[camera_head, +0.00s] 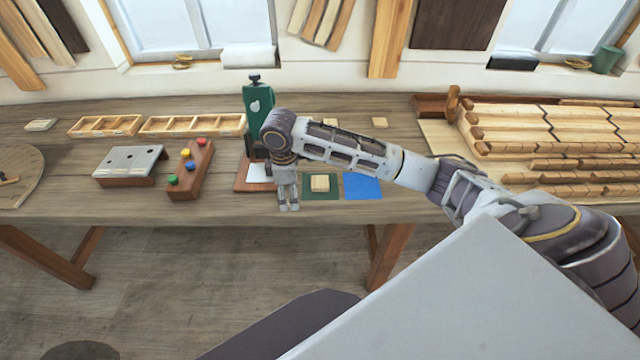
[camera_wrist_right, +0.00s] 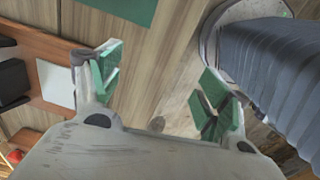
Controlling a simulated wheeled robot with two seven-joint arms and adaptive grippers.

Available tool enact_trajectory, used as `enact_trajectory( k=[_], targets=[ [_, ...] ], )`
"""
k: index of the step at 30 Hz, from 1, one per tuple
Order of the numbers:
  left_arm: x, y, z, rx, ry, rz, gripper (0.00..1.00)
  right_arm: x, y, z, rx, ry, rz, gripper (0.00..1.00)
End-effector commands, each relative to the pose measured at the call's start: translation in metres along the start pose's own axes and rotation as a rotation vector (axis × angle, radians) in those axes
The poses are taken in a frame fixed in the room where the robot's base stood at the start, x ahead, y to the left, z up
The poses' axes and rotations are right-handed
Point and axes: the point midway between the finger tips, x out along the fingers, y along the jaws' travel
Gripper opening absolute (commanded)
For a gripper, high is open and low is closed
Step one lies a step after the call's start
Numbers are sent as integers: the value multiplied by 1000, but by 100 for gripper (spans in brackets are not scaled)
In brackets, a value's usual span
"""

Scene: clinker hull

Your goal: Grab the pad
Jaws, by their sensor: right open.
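A small pale tan block-like pad (camera_head: 320,183) lies on a dark green mat (camera_head: 334,193) near the table's front edge. I cannot tell for sure that it is the pad meant. My right gripper (camera_head: 289,206) points down just left of the green mat, in front of a wooden base with a white sheet (camera_head: 259,173). In the right wrist view its green-tipped fingers (camera_wrist_right: 162,82) are spread with nothing between them. The tan pad does not show there; part of a green mat (camera_wrist_right: 128,8) shows at the top. My left gripper is not in view.
A blue mat (camera_head: 362,187) lies right of the green one. A green upright device (camera_head: 257,105) stands behind the gripper. A block with coloured knobs (camera_head: 190,170) and a grey-topped block (camera_head: 130,163) stand left. Stacked planks (camera_head: 550,130) fill the table's right.

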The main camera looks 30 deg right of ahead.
Motion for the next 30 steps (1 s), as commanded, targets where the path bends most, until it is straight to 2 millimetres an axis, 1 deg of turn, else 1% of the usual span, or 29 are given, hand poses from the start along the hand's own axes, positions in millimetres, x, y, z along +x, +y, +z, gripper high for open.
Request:
enact_trajectory(
  k=[1, 6, 15, 18, 24, 30],
  targets=[
    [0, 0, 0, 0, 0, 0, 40, -6, 9, 6, 2, -13, 4, 77],
    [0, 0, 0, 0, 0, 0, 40, -23, 32, 24, 10, -52, -5, 77],
    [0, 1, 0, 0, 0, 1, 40, -58, 71, 60, 44, -104, -26, 77],
    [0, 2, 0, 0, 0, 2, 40, -68, 80, 70, 55, -113, -34, 77],
    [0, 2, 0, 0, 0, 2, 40, -80, 89, 82, 70, -122, -45, 77],
    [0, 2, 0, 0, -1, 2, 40, -81, 90, 83, 71, -123, -47, 77]
  ],
)
